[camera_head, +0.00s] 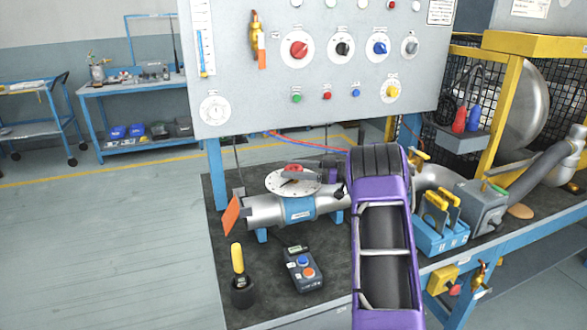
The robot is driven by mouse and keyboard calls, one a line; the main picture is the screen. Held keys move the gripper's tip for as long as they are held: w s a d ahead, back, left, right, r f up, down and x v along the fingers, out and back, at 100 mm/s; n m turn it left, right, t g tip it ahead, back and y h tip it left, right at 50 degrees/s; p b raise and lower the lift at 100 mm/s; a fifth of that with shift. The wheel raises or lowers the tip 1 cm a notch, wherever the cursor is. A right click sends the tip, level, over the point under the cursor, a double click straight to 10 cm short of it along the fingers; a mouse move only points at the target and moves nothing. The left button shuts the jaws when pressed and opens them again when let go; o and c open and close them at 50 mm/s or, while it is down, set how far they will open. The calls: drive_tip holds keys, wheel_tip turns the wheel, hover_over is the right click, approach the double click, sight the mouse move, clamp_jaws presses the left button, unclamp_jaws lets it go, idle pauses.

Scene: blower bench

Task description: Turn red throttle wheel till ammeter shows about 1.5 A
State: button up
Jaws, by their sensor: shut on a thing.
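A red handle (293,168) sits on a white round dial plate (278,184) on top of a silver pipe valve (264,210) at mid bench. It is the only red wheel-like part on the pipe. My purple arm rises in front, just right of the pipe, and covers part of it. I cannot tell which is the ammeter.
The grey panel (330,20) with red, black, blue and yellow knobs stands behind the pipe. An orange flag (231,216) hangs at the pipe's left end. A yellow-handled tool (238,258) stands in a black holder. A blue holder (440,238) is right of my arm.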

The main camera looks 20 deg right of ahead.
idle(0.4)
drive_tip(key=o, duration=1.4)
drive_tip(key=v, duration=1.7)
drive_tip(key=shift+d+f+p, duration=0.1)
drive_tip(key=shift+d+p, duration=0.1)
drive_tip(key=shift+p, duration=0.15)
